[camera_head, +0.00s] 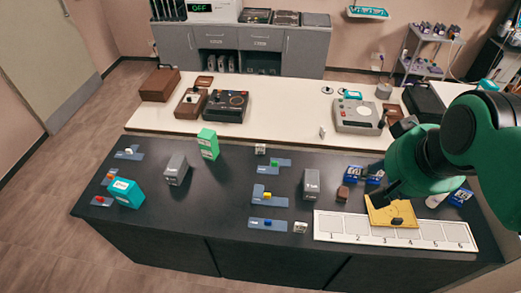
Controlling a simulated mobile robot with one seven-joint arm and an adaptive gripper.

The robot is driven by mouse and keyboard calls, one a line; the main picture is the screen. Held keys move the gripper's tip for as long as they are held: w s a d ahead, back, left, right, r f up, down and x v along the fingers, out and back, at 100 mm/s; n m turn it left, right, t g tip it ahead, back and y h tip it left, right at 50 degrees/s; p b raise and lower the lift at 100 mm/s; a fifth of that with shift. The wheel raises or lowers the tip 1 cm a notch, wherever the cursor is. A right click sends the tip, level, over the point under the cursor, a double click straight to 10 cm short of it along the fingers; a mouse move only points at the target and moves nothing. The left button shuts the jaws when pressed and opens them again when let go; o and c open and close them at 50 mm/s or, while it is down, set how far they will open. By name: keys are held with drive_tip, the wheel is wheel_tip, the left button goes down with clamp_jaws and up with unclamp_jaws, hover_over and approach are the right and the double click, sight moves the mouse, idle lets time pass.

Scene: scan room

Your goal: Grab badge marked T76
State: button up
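No marking T76 can be read in the head view. Several flat blue-grey pieces with small coloured parts lie on the dark counter: one at the left back (130,154), one at the left front (101,201), and a middle column (276,163). Darker blue cards with white print (354,172) lie right of centre, and another (460,197) lies farther right. Their print is too small to read. My gripper (388,191) is dark, at the end of my green arm, above or beside the yellow pad (380,215). Its fingers are too small and overlapped to show whether they are open.
A white strip numbered 1 to 6 (345,237) lies along the front right. Teal (126,193), green (208,144) and grey boxes (175,170), (311,184) stand on the counter. A white bench (270,117) with devices lies behind. The counter's left middle is mostly clear.

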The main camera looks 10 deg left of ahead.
drive_tip(key=w+a+r+m+p, duration=0.1)
drive_tip(key=w+a+r+m, duration=0.15)
drive_tip(key=w, duration=0.65)
drive_tip(key=m+g+p, duration=0.5)
drive_tip(key=m+p, duration=0.2)
drive_tip(key=m, duration=0.6)
hover_over(260, 146)
wheel_tip(260, 146, down, 37)
drive_tip(key=shift+d+r, duration=0.1)
drive_tip(key=shift+r, duration=0.1)
drive_tip(key=shift+f, duration=0.1)
drive_tip(key=shift+f, duration=4.2)
drive_tip(key=shift+f, duration=0.15)
